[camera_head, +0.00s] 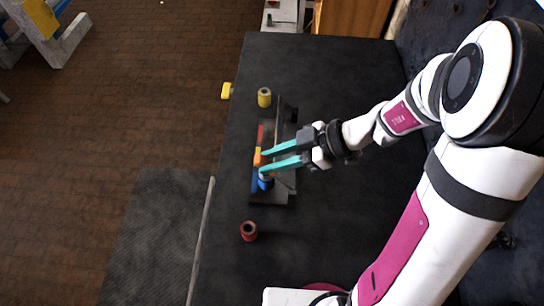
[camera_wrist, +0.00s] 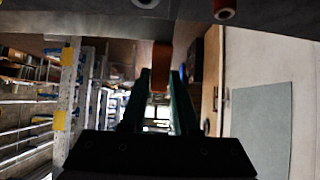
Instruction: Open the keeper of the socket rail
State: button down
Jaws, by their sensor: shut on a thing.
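The socket rail (camera_head: 284,130) lies on the dark table, a grey plate with a red bar (camera_head: 261,134) along its left side. An orange block (camera_head: 257,157), which looks like the keeper, sits at the lower end of the red bar. My gripper (camera_head: 263,162) reaches in from the right with two teal fingers and is shut on the keeper. The wrist view shows the orange keeper (camera_wrist: 161,62) between the fingertips of my gripper (camera_wrist: 166,88). A blue socket (camera_head: 265,183) is on the rail just below the fingers, partly hidden. I cannot tell how far the keeper is turned.
A yellow socket (camera_head: 264,97) stands beyond the rail's upper end. A dark red socket (camera_head: 249,231) stands below its lower end. A small yellow object (camera_head: 227,91) is at the table's left edge. The table (camera_head: 325,75) is clear at the upper right.

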jog(key=c, duration=0.6)
grip_release()
jog(key=shift+c, duration=0.2)
jog(key=v, duration=1.5)
jog(key=shift+d+r, duration=0.25)
jog(key=shift+d, duration=0.05)
jog(key=shift+c, duration=0.2)
